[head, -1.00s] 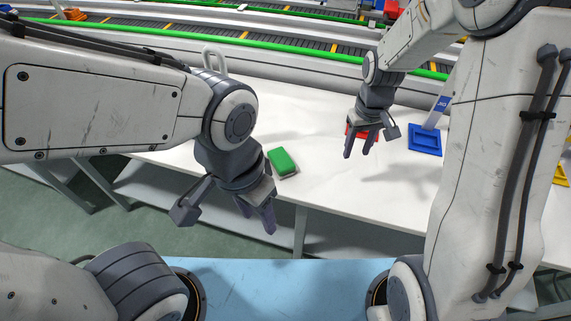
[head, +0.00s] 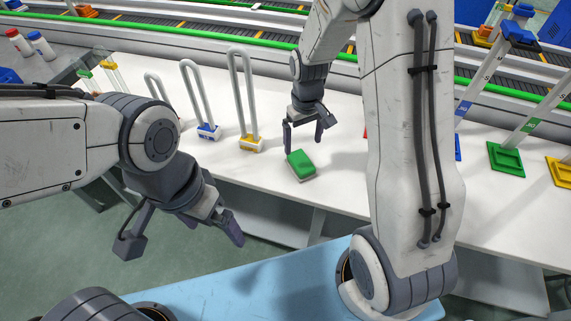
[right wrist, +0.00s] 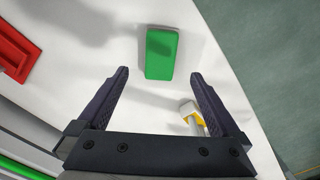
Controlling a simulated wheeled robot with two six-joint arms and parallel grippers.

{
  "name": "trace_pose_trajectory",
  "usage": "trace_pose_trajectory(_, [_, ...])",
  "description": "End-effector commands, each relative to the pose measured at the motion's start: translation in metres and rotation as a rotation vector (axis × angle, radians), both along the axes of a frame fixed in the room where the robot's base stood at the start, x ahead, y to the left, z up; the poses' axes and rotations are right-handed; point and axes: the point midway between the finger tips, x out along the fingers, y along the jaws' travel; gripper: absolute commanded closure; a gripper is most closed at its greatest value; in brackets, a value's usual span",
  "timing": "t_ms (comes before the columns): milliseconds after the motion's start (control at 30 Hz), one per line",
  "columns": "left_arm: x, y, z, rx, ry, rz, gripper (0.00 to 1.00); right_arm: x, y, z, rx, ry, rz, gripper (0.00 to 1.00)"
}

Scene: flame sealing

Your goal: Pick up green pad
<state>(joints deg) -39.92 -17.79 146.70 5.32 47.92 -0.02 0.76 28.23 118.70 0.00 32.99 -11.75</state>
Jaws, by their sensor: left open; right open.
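The green pad (head: 301,162) is a small block with a pale underside. It lies on the white table (head: 345,190) near the front edge. My right gripper (head: 303,142) is open and empty, just above and behind the pad. In the right wrist view the green pad (right wrist: 161,54) sits beyond the open fingertips (right wrist: 158,75), roughly centred between them and not gripped. My left gripper (head: 190,245) is open and empty, low at the left, in front of the table edge and away from the pad.
U-shaped tubes on yellow (head: 250,145) and blue (head: 208,132) bases stand left of the pad. A red block (right wrist: 14,52) shows in the right wrist view. A green stand (head: 506,158) and a yellow one (head: 560,172) are at the right. A conveyor runs behind.

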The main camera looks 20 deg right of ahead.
Motion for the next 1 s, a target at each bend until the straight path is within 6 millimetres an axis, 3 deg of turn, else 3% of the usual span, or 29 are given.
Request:
trace_pose_trajectory(100, [0.0,0.0,0.001,0.0,0.0,0.0,0.0,-0.002,-0.001,-0.021,0.0,0.006,-0.001,0.0])
trace_pose_trajectory(400, [0.0,0.0,0.004,0.0,0.0,0.0,0.0,-0.001,-0.001,-0.048,0.0,0.004,-0.002,0.0])
trace_pose_trajectory(700, [0.0,0.0,0.011,0.0,0.0,0.0,0.0,-0.001,-0.001,-0.088,0.0,0.005,-0.002,0.0])
trace_pose_trajectory(1000, [0.0,0.0,0.011,0.0,0.0,0.0,0.0,0.0,0.0,-0.093,0.0,0.001,-0.001,0.0])
